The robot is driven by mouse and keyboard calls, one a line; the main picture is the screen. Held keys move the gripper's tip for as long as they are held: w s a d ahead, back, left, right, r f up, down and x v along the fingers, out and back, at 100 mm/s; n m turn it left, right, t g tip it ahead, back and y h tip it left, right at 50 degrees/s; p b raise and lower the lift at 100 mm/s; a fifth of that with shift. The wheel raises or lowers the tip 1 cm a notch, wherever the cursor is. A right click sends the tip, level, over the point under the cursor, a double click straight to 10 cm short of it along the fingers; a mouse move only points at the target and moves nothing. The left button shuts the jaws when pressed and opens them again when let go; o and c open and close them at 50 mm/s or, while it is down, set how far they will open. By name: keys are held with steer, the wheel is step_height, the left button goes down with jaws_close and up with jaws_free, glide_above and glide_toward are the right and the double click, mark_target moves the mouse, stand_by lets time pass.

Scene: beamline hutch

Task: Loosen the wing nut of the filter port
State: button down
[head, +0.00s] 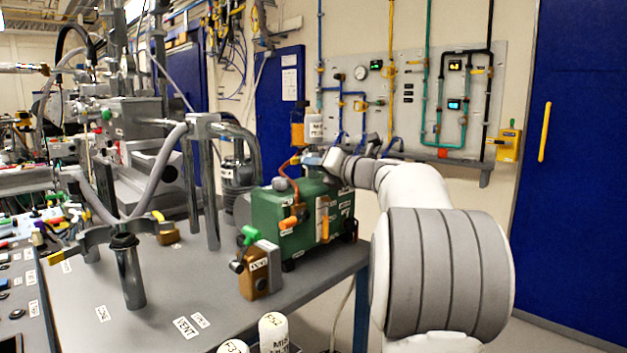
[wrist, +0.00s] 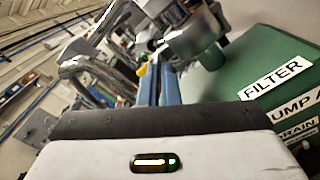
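The green pump (head: 305,225) stands on the bench in the head view. Its top carries a "FILTER" label (wrist: 275,75) in the wrist view, beside a grey metal fitting (wrist: 195,40) on a green stub that looks like the filter port. My gripper (head: 306,159) is above the pump's top in the head view. I cannot make out the wing nut clearly in either view.
A brown block with a green knob (head: 259,270) stands on the grey bench (head: 215,285) in front of the pump. A metal post (head: 129,275) and thick hoses (head: 160,160) are further left. White-capped containers (head: 273,332) show at the bottom. A gauge panel (head: 410,95) hangs behind.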

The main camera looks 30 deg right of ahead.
steer(key=n+b, duration=0.3)
steer(key=shift+f, duration=0.2)
steer(key=shift+r+n+b, duration=0.2)
steer(key=shift+n+b, duration=1)
steer(key=shift+n, duration=0.4)
steer(key=shift+r, duration=0.1)
steer(key=c, duration=1.6)
jaws_free()
steer(key=shift+w, duration=0.15)
steer(key=shift+c, duration=0.2)
steer(key=shift+d, duration=0.1)
